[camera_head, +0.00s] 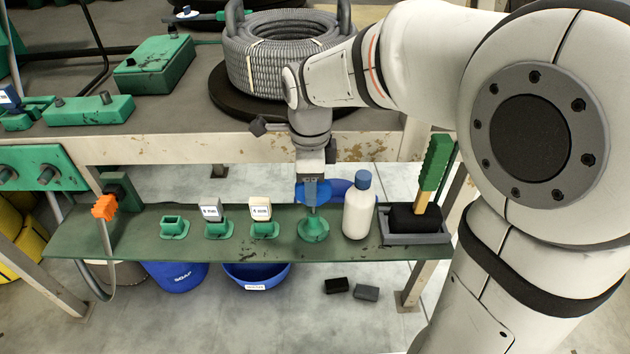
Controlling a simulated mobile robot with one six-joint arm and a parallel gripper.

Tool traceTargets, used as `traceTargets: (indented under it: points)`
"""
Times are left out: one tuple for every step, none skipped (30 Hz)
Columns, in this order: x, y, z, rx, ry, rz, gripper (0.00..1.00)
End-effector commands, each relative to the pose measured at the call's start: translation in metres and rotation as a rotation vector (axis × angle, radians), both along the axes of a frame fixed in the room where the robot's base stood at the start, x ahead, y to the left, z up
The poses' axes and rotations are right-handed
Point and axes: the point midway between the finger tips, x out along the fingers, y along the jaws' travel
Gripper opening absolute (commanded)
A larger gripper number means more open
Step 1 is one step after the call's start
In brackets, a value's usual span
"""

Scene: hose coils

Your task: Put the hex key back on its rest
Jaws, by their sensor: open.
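Another square green holder (174,228) is empty. No plain hex key shape is distinguishable.
A white bottle (358,208) with a blue cap stands close right of my gripper. A dark tray (415,238) with a green-handled brush is further right. The bench edge (220,150) and a grey hose coil (285,55) are behind. Blue tubs and two dark blocks (338,285) are below.

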Motion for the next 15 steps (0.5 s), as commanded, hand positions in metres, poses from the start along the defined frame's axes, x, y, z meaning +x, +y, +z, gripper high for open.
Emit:
traceTargets:
  points:
    - [0.0, 0.0, 0.0, 0.0, 0.0, 0.0, 0.46]
    - [0.0, 0.0, 0.001, 0.0, 0.0, 0.0, 0.46]
    - [0.0, 0.0, 0.004, 0.001, -0.001, 0.0, 0.46]
    - [0.001, 0.0, 0.007, 0.001, -0.003, 0.0, 0.46]
    - [0.001, 0.0, 0.01, 0.001, -0.004, 0.0, 0.46]
    - [0.001, 0.0, 0.016, 0.002, -0.004, 0.0, 0.46]
    - [0.001, 0.0, 0.021, 0.002, -0.005, 0.0, 0.46]
    - [0.001, 0.0, 0.026, 0.002, -0.005, 0.0, 0.46]
    - [0.001, 0.0, 0.034, 0.002, -0.005, 0.0, 0.46]
    - [0.001, 0.0, 0.039, 0.002, -0.004, 0.0, 0.46]
    - [0.001, 0.0, 0.044, 0.001, -0.004, 0.0, 0.46]
    - [0.001, 0.0, 0.051, 0.002, -0.004, 0.0, 0.46]
    - [0.0, 0.0, 0.056, 0.001, -0.003, 0.0, 0.46]
    - [0.0, 0.0, 0.06, 0.002, -0.004, 0.0, 0.46]
    - [0.0, 0.0, 0.065, 0.001, -0.003, 0.0, 0.46]
